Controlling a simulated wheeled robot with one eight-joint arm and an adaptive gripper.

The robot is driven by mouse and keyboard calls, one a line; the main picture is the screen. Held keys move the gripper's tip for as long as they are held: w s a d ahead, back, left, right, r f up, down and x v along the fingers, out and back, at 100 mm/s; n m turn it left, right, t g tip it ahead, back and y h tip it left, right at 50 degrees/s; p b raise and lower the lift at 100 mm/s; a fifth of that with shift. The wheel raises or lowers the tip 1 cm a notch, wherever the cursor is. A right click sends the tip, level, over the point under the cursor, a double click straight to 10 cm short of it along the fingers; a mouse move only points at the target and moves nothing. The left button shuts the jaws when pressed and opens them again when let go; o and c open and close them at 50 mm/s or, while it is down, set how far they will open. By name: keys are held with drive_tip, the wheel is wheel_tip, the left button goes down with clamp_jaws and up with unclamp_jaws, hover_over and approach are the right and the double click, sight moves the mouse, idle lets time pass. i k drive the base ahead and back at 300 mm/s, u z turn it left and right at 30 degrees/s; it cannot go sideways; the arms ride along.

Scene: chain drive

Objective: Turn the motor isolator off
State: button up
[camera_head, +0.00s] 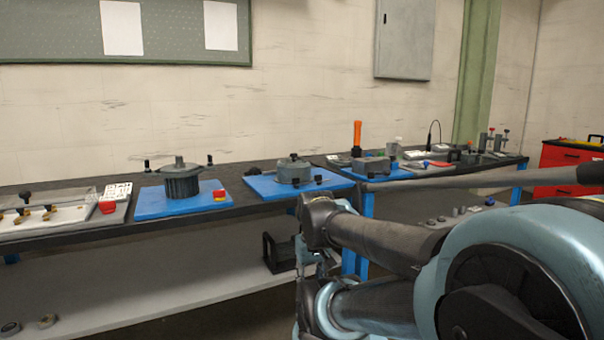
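A finned dark grey motor (180,180) stands on a blue base plate on the bench at the left. A small red block with a yellow part (219,195) sits on that plate's right side. A red piece (107,206) lies by a white printed placard (116,191) further left. I cannot tell for sure which red piece is the isolator, nor its position. My arm comes in from the right and reaches in front of the bench. I cannot make out my gripper's fingers.
A second grey housing (294,170) sits on another blue plate to the right. An orange-handled tool (357,135) stands on the far bench part. The dark bench top (160,225) has a lower shelf (150,290). A red cabinet (570,160) stands far right.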

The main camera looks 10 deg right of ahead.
sight(218, 195)
drive_tip(key=z, duration=2.35)
drive_tip(key=k, duration=1.45)
drive_tip(key=u, duration=1.85)
drive_tip(key=i, duration=0.5)
drive_tip(key=z, duration=0.05)
